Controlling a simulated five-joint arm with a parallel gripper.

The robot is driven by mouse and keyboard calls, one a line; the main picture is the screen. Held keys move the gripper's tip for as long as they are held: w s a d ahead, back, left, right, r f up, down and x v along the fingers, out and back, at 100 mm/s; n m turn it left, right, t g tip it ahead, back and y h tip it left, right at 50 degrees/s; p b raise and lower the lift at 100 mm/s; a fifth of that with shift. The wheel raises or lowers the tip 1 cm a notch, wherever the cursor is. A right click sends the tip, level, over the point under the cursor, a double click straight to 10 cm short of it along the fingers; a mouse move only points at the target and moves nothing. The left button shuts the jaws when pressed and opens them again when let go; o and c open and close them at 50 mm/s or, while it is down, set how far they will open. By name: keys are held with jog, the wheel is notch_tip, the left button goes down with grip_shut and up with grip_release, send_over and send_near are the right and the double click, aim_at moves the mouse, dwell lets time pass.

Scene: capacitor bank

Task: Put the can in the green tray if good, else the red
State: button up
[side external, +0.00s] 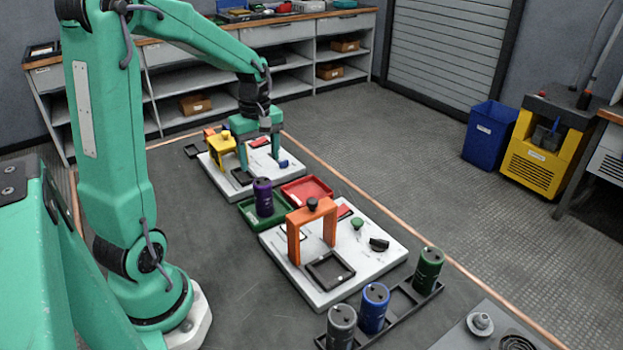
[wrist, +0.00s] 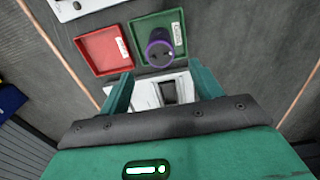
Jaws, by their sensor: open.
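A purple can (side external: 263,199) stands upright in the green tray (side external: 247,218). In the wrist view the purple can (wrist: 160,52) is also inside the green tray (wrist: 140,20). The red tray (side external: 306,190) beside it is empty; it shows in the wrist view (wrist: 103,50) too. My gripper (side external: 259,163) is open and empty above the far white board, beyond the trays. Its two fingers show in the wrist view (wrist: 162,90) with nothing held between them. Grey (side external: 341,328), blue (side external: 374,308) and green (side external: 429,270) cans stand in a black rack (side external: 403,313).
The near white board (side external: 375,262) carries an orange gate (side external: 330,222), a black square frame (side external: 330,270) and a green knob (side external: 357,223). The far white board (side external: 212,168) has a yellow gate (side external: 221,145). Dark table is bare left of the near board.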

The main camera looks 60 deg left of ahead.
jog(key=shift+r, duration=1.9)
jog(key=s+d+r+m+t, duration=0.2)
jog(key=s+d+m, duration=0.2)
jog(key=d+m, duration=0.5)
jog(key=s+d+r+m+t, duration=0.3)
jog(key=s+d+m, duration=0.2)
jog(key=d+m, duration=0.4)
jog(key=shift+s+r+t, duration=0.2)
jog(key=shift+r+t, duration=0.05)
jog(key=shift+t, duration=0.05)
